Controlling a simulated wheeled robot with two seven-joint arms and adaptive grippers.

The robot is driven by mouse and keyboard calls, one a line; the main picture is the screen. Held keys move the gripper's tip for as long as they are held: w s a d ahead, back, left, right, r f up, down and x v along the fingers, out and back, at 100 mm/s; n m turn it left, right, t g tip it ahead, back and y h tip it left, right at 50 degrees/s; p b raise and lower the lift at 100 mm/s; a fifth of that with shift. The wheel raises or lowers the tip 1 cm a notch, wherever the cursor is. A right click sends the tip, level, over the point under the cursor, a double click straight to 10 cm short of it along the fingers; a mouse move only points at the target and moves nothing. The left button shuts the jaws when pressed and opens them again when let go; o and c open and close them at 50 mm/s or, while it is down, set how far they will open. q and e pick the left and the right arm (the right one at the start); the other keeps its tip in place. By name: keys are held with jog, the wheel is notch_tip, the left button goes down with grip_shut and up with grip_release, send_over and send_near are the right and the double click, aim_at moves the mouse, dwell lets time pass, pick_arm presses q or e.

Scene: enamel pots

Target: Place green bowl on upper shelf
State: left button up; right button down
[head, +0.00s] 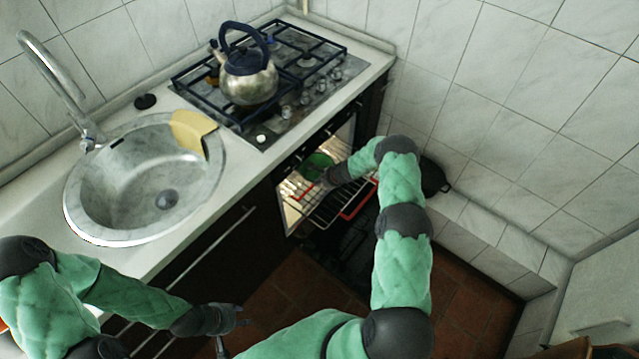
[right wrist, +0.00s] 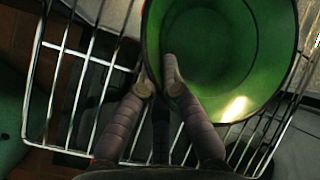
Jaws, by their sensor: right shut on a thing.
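The green bowl (head: 317,162) is inside the open oven, over an upper wire shelf (head: 322,218). My right gripper (head: 322,180) reaches into the oven from the right and is shut on the bowl's rim. In the right wrist view the bowl (right wrist: 215,45) has one finger inside it and one outside, with the gripper (right wrist: 158,85) pinching the wall. The wire shelf (right wrist: 65,50) shows beneath the bowl there; I cannot tell whether they touch. My left gripper (head: 230,328) is empty and open in front of the cabinet, below the sink.
A red-edged item (head: 360,200) shows in the oven near the wire shelf. A kettle (head: 248,78) stands on the gas hob (head: 300,50). A sink (head: 150,180) is at left, with a yellow board (head: 192,130) on its rim. A black pot (head: 434,178) sits right of the oven.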

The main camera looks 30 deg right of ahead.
jog(key=shift+f, duration=0.15)
jog(key=c, duration=1.4)
grip_release()
jog(key=shift+r, duration=0.3)
jog(key=p+v, duration=0.3)
jog(key=v, duration=0.8)
jog(key=s+a+f+n+g, duration=0.2)
jog(key=s+a+n, duration=0.3)
jog(key=s+a, duration=0.35)
jog(key=s+a+f+n+g, duration=0.1)
jog(key=s+a+n+g, duration=0.25)
jog(key=s+a, duration=0.5)
jog(key=s+a+r+n+y, duration=0.1)
jog(key=s+a+r+n, duration=0.3)
jog(key=s+a+n, duration=0.5)
jog(key=s+a, duration=0.3)
jog(key=s, duration=0.1)
jog(key=shift+s+r, duration=0.15)
